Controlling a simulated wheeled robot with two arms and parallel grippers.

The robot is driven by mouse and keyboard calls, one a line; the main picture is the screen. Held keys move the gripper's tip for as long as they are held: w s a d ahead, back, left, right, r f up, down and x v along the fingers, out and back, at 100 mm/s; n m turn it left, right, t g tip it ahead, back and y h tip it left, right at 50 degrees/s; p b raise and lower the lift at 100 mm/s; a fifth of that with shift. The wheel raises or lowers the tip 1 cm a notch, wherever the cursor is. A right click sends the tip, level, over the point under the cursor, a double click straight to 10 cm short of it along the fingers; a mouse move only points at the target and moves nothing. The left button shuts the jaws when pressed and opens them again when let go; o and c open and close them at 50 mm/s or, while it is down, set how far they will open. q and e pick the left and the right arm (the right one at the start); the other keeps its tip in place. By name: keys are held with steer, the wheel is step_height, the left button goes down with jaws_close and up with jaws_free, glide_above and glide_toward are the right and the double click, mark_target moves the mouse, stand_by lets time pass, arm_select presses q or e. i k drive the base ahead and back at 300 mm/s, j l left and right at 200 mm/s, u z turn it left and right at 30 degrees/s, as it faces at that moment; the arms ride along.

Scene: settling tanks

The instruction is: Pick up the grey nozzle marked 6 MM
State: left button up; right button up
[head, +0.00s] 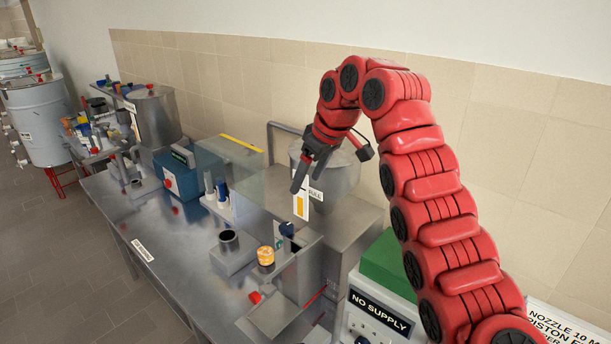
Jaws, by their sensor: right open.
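I cannot make out a grey nozzle marked 6 MM; no marking of that kind is readable. A pale holder (219,208) with several small upright dark and blue pieces stands on the steel bench, but I cannot tell what they are. My right gripper (311,172) is open, with dark fingers pointing down, in front of the steel hopper (343,178). It hides part of the hopper. I see nothing between its fingers. My left gripper is not in view.
The steel bench (185,245) has a clear front strip. A blue box (182,173), a steel block with a dark cup (229,241) and an orange-capped piece (265,256) stand on it. A "NO SUPPLY" box (380,313) is below my right arm. The tiled wall (225,88) is behind.

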mark_target(265, 254)
steer(key=k, duration=1)
